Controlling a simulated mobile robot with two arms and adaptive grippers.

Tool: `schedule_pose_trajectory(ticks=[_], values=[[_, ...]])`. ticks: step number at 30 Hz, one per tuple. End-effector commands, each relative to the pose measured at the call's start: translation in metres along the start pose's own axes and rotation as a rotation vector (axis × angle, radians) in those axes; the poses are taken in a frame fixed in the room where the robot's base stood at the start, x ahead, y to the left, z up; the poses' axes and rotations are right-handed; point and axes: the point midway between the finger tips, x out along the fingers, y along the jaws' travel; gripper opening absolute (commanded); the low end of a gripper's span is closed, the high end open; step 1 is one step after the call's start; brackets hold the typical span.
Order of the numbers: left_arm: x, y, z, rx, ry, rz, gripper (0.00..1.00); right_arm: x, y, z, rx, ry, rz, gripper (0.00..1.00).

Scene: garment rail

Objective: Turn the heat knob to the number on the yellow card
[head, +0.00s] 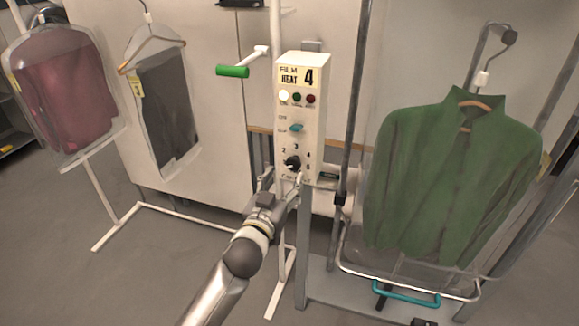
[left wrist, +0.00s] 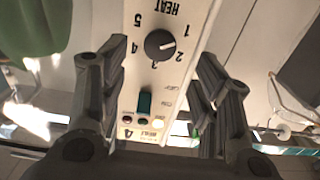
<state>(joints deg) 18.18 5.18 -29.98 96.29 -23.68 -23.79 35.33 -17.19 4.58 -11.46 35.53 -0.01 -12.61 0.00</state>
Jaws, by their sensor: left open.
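The control box (head: 313,110) is pale with a yellow card (head: 296,76) at its top reading FILM HEAT 4. The black heat knob (head: 292,162) is low on its face, ringed by numbers. The card (left wrist: 140,132) shows a 4 there too. My left gripper (head: 281,180) is just below and in front of the knob. Its fingers (left wrist: 162,60) are open, one on each side of the knob, apart from it. My right gripper is not in view.
A teal switch (head: 296,128) and lamps (head: 297,98), the left one lit white, sit above the knob. A green jacket (head: 450,180) hangs on a frame at right. Bagged garments (head: 62,95) hang at left. A green-handled lever (head: 233,71) sticks out left of the box.

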Motion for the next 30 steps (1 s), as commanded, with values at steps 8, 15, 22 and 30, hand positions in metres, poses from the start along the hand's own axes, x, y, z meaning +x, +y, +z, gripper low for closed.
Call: schedule_pose_trajectory(ticks=[8, 15, 22, 30], values=[[0.040, 0.000, -0.001, -0.001, -0.001, 0.000, 0.57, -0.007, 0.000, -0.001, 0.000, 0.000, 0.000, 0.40], [0.058, 0.000, 0.000, -0.001, -0.001, 0.000, 0.57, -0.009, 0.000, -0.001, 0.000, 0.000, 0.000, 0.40], [0.062, 0.000, 0.000, -0.001, -0.001, 0.000, 0.57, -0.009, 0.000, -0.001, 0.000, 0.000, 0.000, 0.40], [0.062, 0.000, 0.000, -0.001, -0.001, 0.000, 0.42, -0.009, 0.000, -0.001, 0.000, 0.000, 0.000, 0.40]])
